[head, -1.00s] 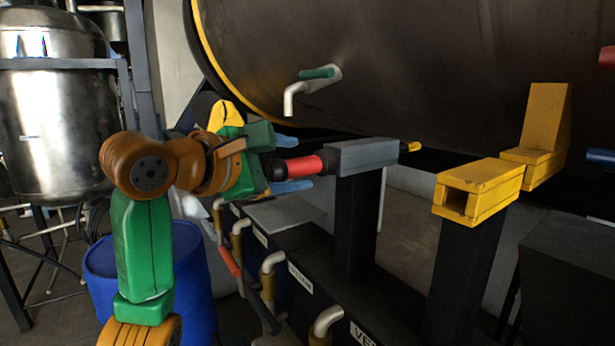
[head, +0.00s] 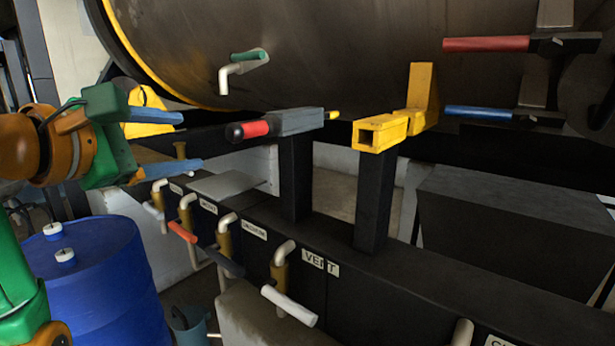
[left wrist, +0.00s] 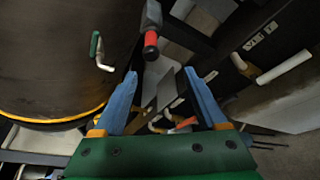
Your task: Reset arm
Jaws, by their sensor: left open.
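My left gripper (head: 192,141) is at the left of the head view, with its two blue fingers spread apart and nothing between them. Its orange and green arm comes in from the left edge. In the left wrist view the blue fingers (left wrist: 163,95) also stand wide apart and empty. A red-handled grey block (head: 300,121) is to the right of the fingertips, apart from them. Its red grip also shows in the left wrist view (left wrist: 151,42), beyond the fingers. My right gripper is not seen.
A dark tank with a green-handled tap (head: 247,56) fills the top. A yellow bracket (head: 382,131) and red (head: 487,44) and blue (head: 478,113) handles are at right. Several labelled valves, one beside VENT (head: 320,262), line the black frame below. A blue drum (head: 100,285) stands lower left.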

